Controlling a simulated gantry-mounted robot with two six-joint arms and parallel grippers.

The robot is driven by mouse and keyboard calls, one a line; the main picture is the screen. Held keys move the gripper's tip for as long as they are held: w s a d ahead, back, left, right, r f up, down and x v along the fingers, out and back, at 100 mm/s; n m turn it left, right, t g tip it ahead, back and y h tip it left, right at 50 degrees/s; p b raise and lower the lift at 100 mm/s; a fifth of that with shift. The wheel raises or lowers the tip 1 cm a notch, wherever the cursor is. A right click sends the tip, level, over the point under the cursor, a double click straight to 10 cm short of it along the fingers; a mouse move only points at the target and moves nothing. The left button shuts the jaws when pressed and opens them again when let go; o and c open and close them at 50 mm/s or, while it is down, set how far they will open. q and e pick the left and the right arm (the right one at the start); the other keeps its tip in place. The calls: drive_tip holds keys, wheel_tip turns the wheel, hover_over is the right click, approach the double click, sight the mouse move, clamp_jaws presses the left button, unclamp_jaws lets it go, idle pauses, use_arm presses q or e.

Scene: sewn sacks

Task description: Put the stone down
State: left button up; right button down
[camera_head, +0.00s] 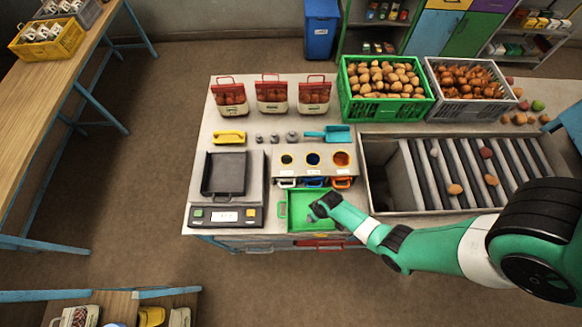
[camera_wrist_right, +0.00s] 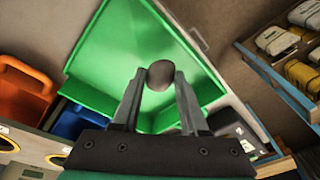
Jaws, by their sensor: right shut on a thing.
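A dark grey, rounded stone (camera_wrist_right: 160,75) sits between the fingertips of my right gripper (camera_head: 318,208) in the right wrist view. The gripper is shut on it. Beyond the stone is a green tray (camera_wrist_right: 108,62). In the head view the tray (camera_head: 290,221) lies at the table's front edge, and my right gripper is over it. The stone is hard to make out in the head view. I cannot tell how high it is above the tray floor. My left gripper is in neither view.
A scale (camera_head: 238,215) with a dark pan stands left of the tray. Behind the tray is a sorting box (camera_head: 318,170) with round holes and coloured bins. Small grey weights (camera_head: 292,137) stand farther back. A roller conveyor (camera_head: 405,180) with a few potatoes is to the right.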

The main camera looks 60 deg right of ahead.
wheel_tip(320, 180, down, 3)
drive_tip(key=b, duration=0.3)
drive_tip(key=shift+s+f, duration=0.1)
drive_tip(key=shift+f, duration=0.05)
drive_tip(key=c, duration=0.9)
unclamp_jaws()
drive_tip(key=o, duration=0.5)
